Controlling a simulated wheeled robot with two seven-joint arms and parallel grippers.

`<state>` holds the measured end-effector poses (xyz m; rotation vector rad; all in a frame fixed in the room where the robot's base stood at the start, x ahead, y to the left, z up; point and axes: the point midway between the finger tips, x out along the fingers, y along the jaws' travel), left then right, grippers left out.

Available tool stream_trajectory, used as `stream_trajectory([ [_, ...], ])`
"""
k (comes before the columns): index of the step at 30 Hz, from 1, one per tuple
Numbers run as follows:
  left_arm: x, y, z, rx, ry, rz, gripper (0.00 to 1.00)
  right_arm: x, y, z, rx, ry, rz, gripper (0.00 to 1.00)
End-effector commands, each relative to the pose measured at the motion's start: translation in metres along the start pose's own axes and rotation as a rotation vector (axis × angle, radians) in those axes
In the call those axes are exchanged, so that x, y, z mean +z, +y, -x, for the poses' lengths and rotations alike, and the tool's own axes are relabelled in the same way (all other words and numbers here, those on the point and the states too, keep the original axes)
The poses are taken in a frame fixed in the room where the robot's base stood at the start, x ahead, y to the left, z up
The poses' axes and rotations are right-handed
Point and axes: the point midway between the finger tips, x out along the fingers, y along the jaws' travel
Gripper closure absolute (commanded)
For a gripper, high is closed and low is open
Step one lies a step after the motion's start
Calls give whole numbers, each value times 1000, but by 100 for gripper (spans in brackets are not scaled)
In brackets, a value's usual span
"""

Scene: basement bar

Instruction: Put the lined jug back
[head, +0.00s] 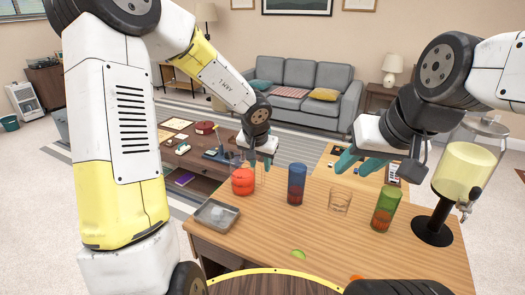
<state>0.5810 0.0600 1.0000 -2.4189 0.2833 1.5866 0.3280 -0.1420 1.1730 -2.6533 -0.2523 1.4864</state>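A round clear vessel with red contents and dark lines (243,182) stands upright near the table's far left edge. It looks like the lined jug, though I cannot be sure. My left gripper (260,164) points down just behind and right of its rim.
A blue tumbler (296,184), a clear glass (340,201) and a green tumbler (384,210) stand across the wooden table (330,240). A drink dispenser (466,172) is at right, a metal tray (203,220) at left. A lime piece (298,254) lies in front.

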Motion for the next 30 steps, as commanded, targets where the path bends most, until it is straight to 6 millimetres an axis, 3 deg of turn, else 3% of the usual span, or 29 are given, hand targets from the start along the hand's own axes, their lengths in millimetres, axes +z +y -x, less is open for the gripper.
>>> stream_trajectory([
  [4, 0, -2, 29, -3, 2, 3, 66, 0, 0, 0, 0, 0, 0, 64],
  [11, -2, -2, 52, -6, 10, 2, 66, 0, 0, 0, 0, 0, 0, 64],
  [16, -30, -18, 78, -65, 171, 33, 66, 0, 0, 0, 0, 0, 0, 64],
  [21, -74, -24, 143, -60, 473, 62, 66, 0, 0, 0, 0, 0, 0, 64],
  [24, -81, -12, 184, 10, 598, 56, 66, 0, 0, 0, 0, 0, 0, 64],
  [26, -78, -2, 205, 64, 641, 49, 66, 0, 0, 0, 0, 0, 0, 64],
  [30, -46, 21, 242, 192, 648, 32, 66, 0, 0, 0, 0, 0, 0, 64],
])
